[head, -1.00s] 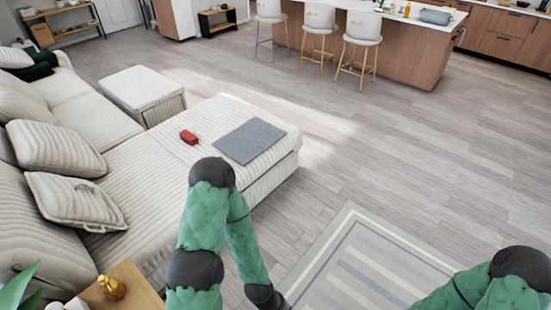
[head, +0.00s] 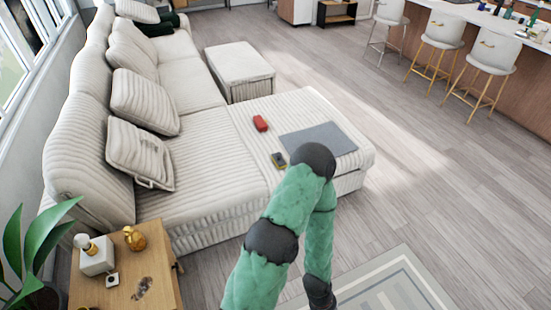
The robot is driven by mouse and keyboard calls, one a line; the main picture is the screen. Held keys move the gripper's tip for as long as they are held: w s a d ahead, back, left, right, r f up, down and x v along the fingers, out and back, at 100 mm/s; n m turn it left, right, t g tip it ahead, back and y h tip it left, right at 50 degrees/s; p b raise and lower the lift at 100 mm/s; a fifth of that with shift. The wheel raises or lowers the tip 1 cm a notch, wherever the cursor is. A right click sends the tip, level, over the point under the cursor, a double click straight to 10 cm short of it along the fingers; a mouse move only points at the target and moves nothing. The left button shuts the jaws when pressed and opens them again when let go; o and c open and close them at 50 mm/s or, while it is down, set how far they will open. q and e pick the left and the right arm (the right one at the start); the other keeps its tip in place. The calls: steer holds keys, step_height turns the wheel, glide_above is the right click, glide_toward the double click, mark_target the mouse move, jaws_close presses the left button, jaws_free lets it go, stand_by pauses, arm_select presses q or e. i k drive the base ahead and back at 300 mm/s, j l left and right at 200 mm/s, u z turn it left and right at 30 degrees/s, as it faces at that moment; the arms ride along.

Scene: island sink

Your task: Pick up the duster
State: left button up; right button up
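I cannot pick out a duster for certain in the head view. A small red object (head: 260,123) lies on the chaise part of the sofa. A small dark and yellow object (head: 278,160) lies nearer on the same seat, close to my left arm. A dark, unclear patch (head: 142,288) shows on top of the wooden side table. My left arm, green with black joints, rises from the bottom middle and bends down again; its gripper is out of view. My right arm and gripper are out of view.
The striped cream sofa (head: 195,150) fills the left, with a grey mat (head: 318,139) on its chaise and an ottoman (head: 240,70) behind. The wooden side table (head: 165,265) holds a gold ornament (head: 134,238) and a white box (head: 96,256). Floor (head: 440,170) is open at right.

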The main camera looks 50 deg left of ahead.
mark_target(277, 157)
steer(key=i+j+u, duration=0.1)
steer(key=u, duration=0.3)
steer(key=i+u, duration=0.5)
steer(key=u, duration=0.25)
steer(key=i+l+u, duration=0.1)
steer(key=u, duration=0.25)
steer(key=i+u, duration=0.45)
steer(key=i+l+u, duration=0.2)
steer(key=i+u, duration=0.25)
steer(key=i, duration=0.2)
steer(key=i+l+u, duration=0.45)
steer(key=i+j, duration=0.05)
steer(key=j, duration=0.05)
